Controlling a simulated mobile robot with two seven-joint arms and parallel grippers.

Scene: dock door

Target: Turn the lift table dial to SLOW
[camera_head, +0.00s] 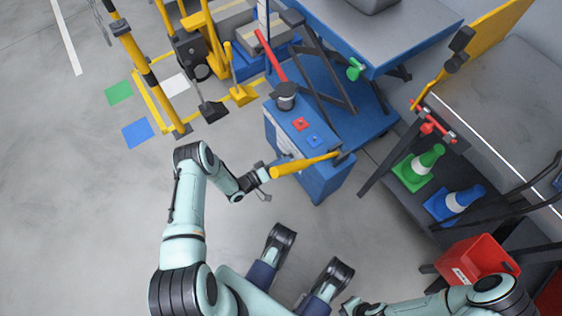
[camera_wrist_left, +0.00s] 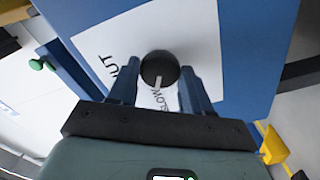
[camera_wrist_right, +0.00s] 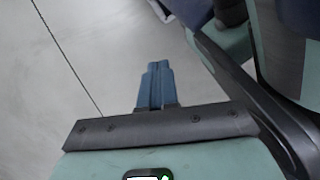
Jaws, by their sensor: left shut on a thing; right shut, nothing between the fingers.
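The dial (camera_wrist_left: 158,64) is a round black knob with a pale pointer mark, on a white label (camera_wrist_left: 205,45) on the blue lift table's side. Its pointer is toward the word SLOW (camera_wrist_left: 160,100), just below it in the left wrist view. Part of another word ending in "UT" shows at the left of the label. My left gripper (camera_wrist_left: 158,82) is shut on the dial, one finger on each side. In the head view my left gripper (camera_head: 264,180) is at the blue pedestal (camera_head: 325,180); the dial is hidden there. My right gripper (camera_wrist_right: 155,82) is shut and empty, over the floor.
A yellow handle (camera_head: 305,165) sticks out from the pedestal close to my left gripper. Green and blue cones (camera_head: 418,170) stand on a dark shelf at right, with a red bin (camera_head: 470,262) below.

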